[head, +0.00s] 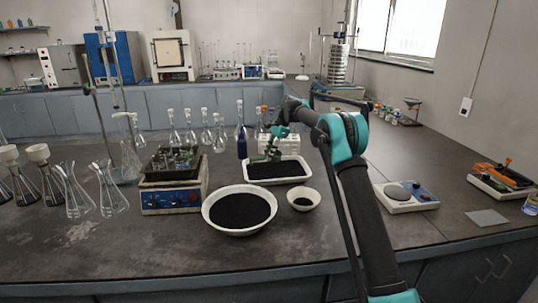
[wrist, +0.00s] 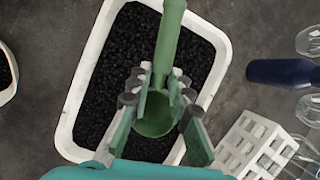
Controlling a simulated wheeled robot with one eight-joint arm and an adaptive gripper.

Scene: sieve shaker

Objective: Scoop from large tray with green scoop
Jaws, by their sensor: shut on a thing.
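The large white tray (head: 304,166) holds dark black granules and sits on the bench in the middle of the head view. Its white rim (wrist: 77,88) also shows in the wrist view. My gripper (head: 275,142) is over the tray, shut on the green scoop (head: 270,154). In the wrist view, my gripper's fingers (wrist: 158,85) clasp the green scoop (wrist: 170,35) from both sides, with a long green part reaching toward the top edge. The fingers partly cover the scoop. I cannot tell whether it touches the granules or carries any.
A large round white bowl (head: 208,212) of black material and a small white bowl (head: 316,197) stand in front of the tray. A white rack (wrist: 245,147) and dark blue bottle (wrist: 280,72) stand close by. A blue-based device (head: 170,198) is left; a balance (head: 402,205) is right.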

